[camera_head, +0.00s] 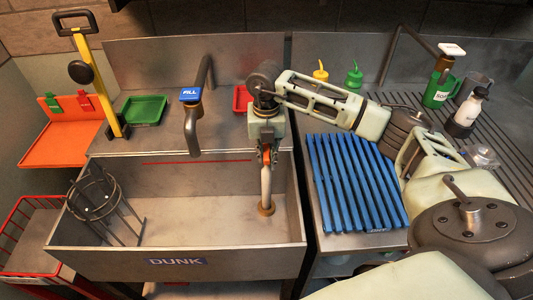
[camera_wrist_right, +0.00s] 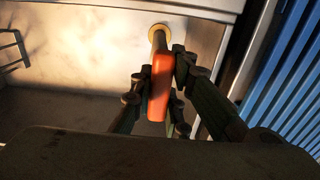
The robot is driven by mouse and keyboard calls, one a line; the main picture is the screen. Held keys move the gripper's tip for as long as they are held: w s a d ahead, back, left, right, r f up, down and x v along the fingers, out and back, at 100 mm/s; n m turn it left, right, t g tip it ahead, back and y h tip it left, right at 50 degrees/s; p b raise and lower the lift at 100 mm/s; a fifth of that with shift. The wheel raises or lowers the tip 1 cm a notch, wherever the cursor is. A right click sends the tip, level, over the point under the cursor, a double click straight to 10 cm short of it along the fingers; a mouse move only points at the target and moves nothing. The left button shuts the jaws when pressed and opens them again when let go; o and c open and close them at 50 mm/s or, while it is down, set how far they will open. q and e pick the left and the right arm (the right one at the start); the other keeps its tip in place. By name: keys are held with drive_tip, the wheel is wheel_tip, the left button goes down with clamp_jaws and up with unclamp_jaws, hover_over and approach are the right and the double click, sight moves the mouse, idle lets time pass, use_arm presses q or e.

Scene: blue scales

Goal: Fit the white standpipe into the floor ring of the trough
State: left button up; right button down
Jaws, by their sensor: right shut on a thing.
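The white standpipe (camera_head: 266,185) stands nearly upright in the right part of the steel trough (camera_head: 100,258). My right gripper (camera_head: 267,152) points down and is shut on its orange top (camera_wrist_right: 160,85). The pipe's lower end meets the brass-coloured floor ring (camera_head: 266,209), which also shows in the right wrist view (camera_wrist_right: 159,29). There the pipe lines up with the ring. I cannot tell whether the pipe's end is inside the ring or just above it. My left gripper is not in view.
A round wire stand (camera_head: 98,200) is at the trough's left end. The fill tap (camera_head: 192,120) hangs over the back edge. A blue slatted rack (camera_head: 350,185) lies right of the trough. The middle of the trough floor is clear.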

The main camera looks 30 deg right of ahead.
drive_tip(key=shift+f, duration=0.35)
drive_tip(key=c, duration=1.6)
unclamp_jaws()
drive_tip(key=shift+c, duration=0.2)
wheel_tip(320, 180, up, 12)
